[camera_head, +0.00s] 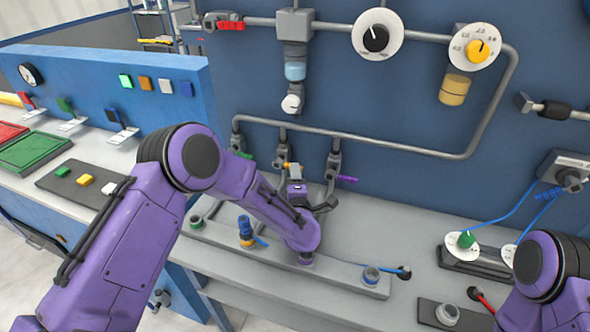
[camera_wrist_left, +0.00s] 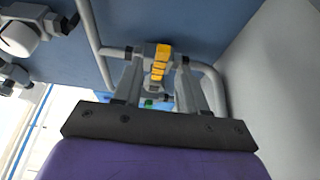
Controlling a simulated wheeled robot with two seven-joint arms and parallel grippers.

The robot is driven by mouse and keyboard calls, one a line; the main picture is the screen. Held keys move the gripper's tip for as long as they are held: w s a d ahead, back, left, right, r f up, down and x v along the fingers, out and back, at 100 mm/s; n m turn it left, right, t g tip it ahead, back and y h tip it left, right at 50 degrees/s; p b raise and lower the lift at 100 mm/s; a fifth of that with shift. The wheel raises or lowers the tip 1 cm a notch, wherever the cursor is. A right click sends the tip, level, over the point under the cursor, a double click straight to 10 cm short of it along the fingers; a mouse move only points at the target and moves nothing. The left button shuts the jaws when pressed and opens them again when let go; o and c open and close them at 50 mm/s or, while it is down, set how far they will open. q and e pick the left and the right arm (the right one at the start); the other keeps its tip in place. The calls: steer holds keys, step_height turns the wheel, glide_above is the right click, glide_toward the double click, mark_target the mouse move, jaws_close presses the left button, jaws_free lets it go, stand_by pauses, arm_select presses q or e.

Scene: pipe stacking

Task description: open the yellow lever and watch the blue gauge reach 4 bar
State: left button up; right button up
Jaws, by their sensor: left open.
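The yellow lever (camera_head: 291,167) sits on a pipe valve low on the blue wall, just beyond my left gripper. In the left wrist view the lever (camera_wrist_left: 161,60) shows between my left gripper's (camera_wrist_left: 158,82) two open fingers. The fingers point at the valve; I cannot tell whether they touch it. In the head view the left gripper (camera_head: 297,190) is partly hidden by its own arm. I cannot pick out a blue gauge. My right gripper is out of frame.
Grey pipes (camera_head: 370,141) run along the wall close to the left gripper. Valves with a green handle (camera_head: 242,154) and a purple handle (camera_head: 347,180) flank the yellow one. White dials with a black knob (camera_head: 376,38) and an orange knob (camera_head: 478,48) hang above.

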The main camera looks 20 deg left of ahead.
arm_select(q)
steer(key=shift+x, duration=0.95)
steer(key=shift+d, duration=0.1)
jaws_close()
